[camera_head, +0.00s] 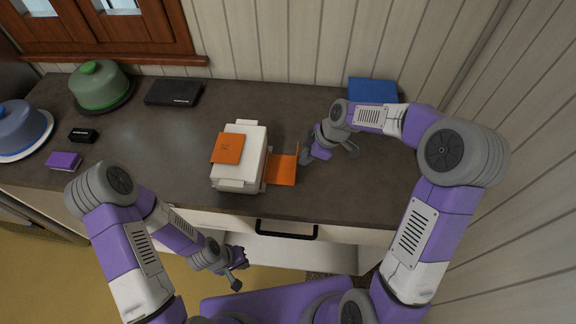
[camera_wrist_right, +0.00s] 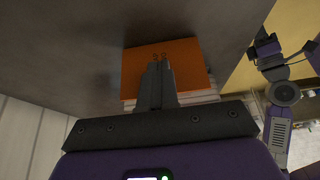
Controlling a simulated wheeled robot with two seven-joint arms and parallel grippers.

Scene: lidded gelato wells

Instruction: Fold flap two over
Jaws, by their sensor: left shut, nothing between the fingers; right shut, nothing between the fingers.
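A white box-like unit (camera_head: 254,160) stands on the dark counter. One orange flap (camera_head: 228,148) with small markings lies on its top at the left. A second orange flap (camera_head: 281,170) sticks out from its right side, with a thin upright edge at its far right. My right gripper (camera_head: 307,157) is shut and empty just right of this flap. In the right wrist view, its closed fingers (camera_wrist_right: 157,85) overlap an orange panel (camera_wrist_right: 183,53) with small marks; I cannot tell whether they touch. My left gripper (camera_head: 240,274) is shut and empty in front of the counter, below its edge.
A green dome (camera_head: 100,86) and a blue dome (camera_head: 18,128) stand at the left. A black flat case (camera_head: 173,92), small black box (camera_head: 83,135) and purple block (camera_head: 63,161) lie nearby. A blue item (camera_head: 373,91) is at back right. The counter (camera_head: 160,135) is clear left of the unit.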

